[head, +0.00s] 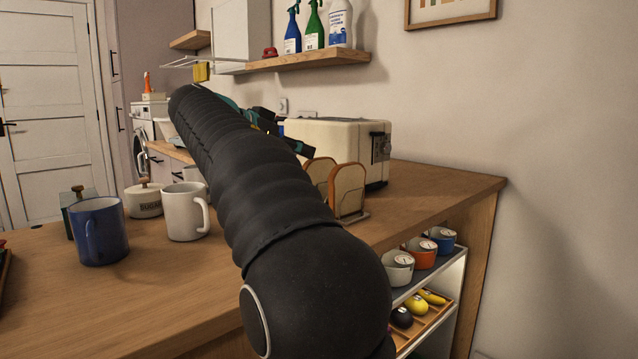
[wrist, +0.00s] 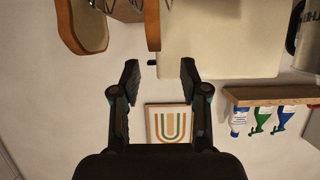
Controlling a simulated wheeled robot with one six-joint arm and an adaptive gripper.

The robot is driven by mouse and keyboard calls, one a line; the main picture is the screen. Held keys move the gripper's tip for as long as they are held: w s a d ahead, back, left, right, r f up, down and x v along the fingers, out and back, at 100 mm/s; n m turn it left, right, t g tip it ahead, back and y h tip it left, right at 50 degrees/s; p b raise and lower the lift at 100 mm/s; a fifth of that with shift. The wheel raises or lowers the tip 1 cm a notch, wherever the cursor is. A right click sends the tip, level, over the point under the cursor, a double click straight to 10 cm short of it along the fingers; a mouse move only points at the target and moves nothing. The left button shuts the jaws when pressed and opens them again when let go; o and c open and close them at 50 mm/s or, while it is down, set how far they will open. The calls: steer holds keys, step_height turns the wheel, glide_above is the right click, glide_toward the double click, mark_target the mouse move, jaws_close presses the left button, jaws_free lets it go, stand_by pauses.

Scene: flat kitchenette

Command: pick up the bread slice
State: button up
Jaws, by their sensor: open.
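Two bread slices stand upright in a rack (head: 366,214) beside the cream toaster. The nearer bread slice (head: 347,190) shows its pale face and brown crust; the other slice (head: 317,173) is behind it to the left, partly covered by my arm. My gripper (head: 300,147) is above and behind the slices by the toaster, mostly hidden by my arm. In the wrist view, which looks upside down, my gripper (wrist: 158,72) is open and empty. One slice (wrist: 86,24) shows at the upper left and another slice edge-on (wrist: 152,24), both beyond the fingertips.
The toaster (head: 325,137) stands right behind the rack. A blue mug (head: 98,232), a white mug (head: 184,212) and a sugar pot (head: 143,201) are left of my arm on the wooden counter (head: 445,190). A wall shelf (head: 300,60) holds bottles above. The counter right of the rack is clear.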

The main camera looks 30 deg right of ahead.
mark_target(318, 159)
steer(key=shift+s+f+x, duration=0.15)
steer(key=shift+x, duration=1.4)
steer(key=shift+s+f+x, duration=0.1)
steer(key=shift+s+x, duration=0.05)
steer(key=shift+x, duration=1.45)
steer(key=shift+a, duration=0.15)
jaws_close()
